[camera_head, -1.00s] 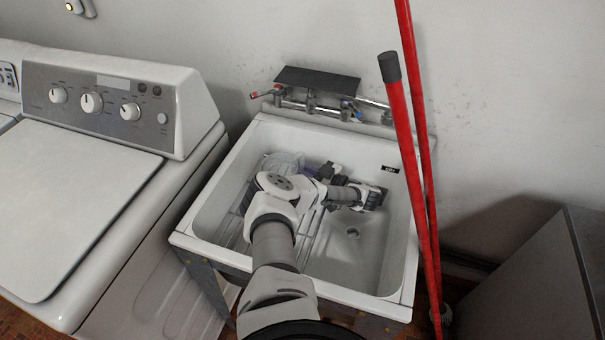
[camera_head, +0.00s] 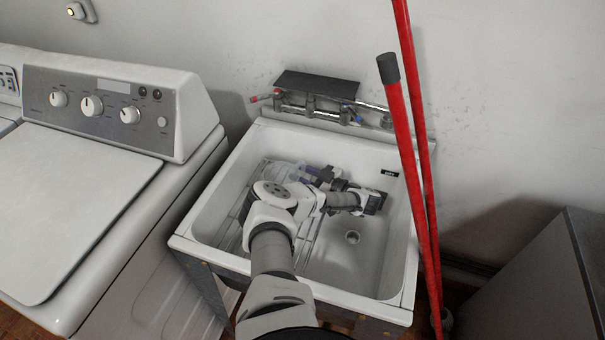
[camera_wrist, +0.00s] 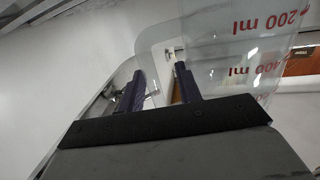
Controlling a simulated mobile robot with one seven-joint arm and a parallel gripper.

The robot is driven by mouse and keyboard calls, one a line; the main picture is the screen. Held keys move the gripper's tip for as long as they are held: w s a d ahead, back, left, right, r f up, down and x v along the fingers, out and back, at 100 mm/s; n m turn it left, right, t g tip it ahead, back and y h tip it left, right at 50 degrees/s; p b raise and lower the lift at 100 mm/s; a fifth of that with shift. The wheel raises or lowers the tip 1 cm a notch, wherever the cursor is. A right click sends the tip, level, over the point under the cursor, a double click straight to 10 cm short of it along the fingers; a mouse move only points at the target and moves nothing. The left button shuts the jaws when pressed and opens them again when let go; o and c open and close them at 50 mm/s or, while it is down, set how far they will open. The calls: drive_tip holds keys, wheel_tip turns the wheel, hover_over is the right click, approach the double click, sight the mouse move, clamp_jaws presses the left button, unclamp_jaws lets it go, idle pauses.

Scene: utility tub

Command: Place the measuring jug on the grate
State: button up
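The measuring jug is clear with red markings and fills the upper right of the wrist view (camera_wrist: 215,60); its lettering appears upside down. In the head view it is a faint clear shape (camera_head: 282,171) at the tub's back left. The grate (camera_head: 310,234) is a set of light bars in the left part of the tub, partly hidden by my arm. My gripper (camera_wrist: 160,80) has its two dark purple fingers apart at the jug's rounded clear edge. Whether they press on it cannot be told. Contact between jug and grate is hidden.
The white utility tub (camera_head: 195,220) has a drain (camera_head: 352,237) in its clear right part. Taps (camera_head: 310,105) are mounted at the back. Red poles (camera_head: 410,160) lean across the right rim. A washing machine (camera_head: 75,190) stands to the left.

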drive_tip(key=shift+a+f, duration=0.1)
drive_tip(key=shift+f, duration=0.6)
drive_tip(key=shift+r, duration=0.45)
drive_tip(key=shift+s+d+r+p, duration=0.1)
drive_tip(key=shift+d+r+p, duration=0.15)
drive_tip(key=shift+r+p, duration=0.65)
drive_tip(key=p+v, duration=0.2)
drive_tip(key=v, duration=0.1)
drive_tip(key=p+v, duration=0.1)
drive_tip(key=v, duration=0.1)
drive_tip(key=shift+f, duration=0.3)
drive_tip(key=shift+v, duration=1.05)
drive_tip(key=shift+f, duration=0.1)
